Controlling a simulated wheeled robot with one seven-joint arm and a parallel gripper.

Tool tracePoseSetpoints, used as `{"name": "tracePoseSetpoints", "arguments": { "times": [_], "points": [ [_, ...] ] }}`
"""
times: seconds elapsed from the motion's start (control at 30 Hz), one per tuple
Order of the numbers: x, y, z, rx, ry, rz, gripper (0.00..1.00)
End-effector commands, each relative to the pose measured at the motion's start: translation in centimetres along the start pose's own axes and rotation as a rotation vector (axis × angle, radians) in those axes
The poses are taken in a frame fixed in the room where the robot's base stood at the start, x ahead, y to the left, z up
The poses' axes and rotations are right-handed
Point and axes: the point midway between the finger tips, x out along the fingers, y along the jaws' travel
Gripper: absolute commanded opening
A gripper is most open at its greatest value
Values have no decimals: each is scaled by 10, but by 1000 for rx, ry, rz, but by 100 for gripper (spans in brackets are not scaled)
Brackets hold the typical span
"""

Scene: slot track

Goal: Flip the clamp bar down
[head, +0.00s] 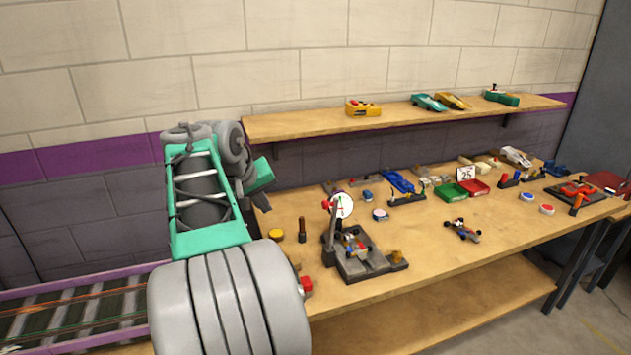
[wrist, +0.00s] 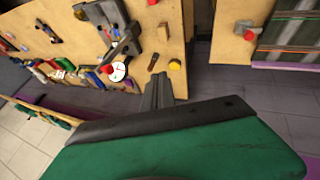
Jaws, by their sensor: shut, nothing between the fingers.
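The dark fixture (head: 370,263) stands on the bench, with a small toy car (head: 354,244) on it. A dark bar (head: 331,228), which looks like the clamp bar, stands up at its left edge, with a red knob near its top. A white dial (head: 344,206) is beside the knob and partly hides the bar's upper end. In the wrist view, the bar (wrist: 123,47), red knob (wrist: 108,69) and dial (wrist: 119,72) are above and left of my gripper (wrist: 157,76). My gripper is shut and empty, apart from the bar. In the head view its tip (head: 262,203) is left of the fixture.
A dark peg (head: 302,236) and a yellow disc (head: 277,235) stand between my gripper and the fixture. A red button (head: 306,284) is at the bench's front edge. Another car (head: 462,229) sits to the right. The shelf (head: 400,117) overhangs the back.

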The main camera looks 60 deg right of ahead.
Motion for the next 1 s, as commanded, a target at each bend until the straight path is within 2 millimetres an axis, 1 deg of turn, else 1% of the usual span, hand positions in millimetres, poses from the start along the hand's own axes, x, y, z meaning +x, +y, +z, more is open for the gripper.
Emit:
{"name": "tracePoseSetpoints", "arguments": {
  "times": [0.03,0.1,0.17,0.23,0.47,0.57,0.67,1.0],
  "points": [
    [-5,35,-8,44,-15,38,0],
    [-5,62,-11,78,-23,72,0],
    [-5,74,-11,93,-28,87,0],
    [-4,77,-10,97,-29,91,0],
    [-4,75,-10,96,-27,90,0],
    [1,76,-10,95,-28,90,0],
    [15,77,-9,97,-29,91,0],
    [86,84,-7,96,-30,90,0]
  ]
}}
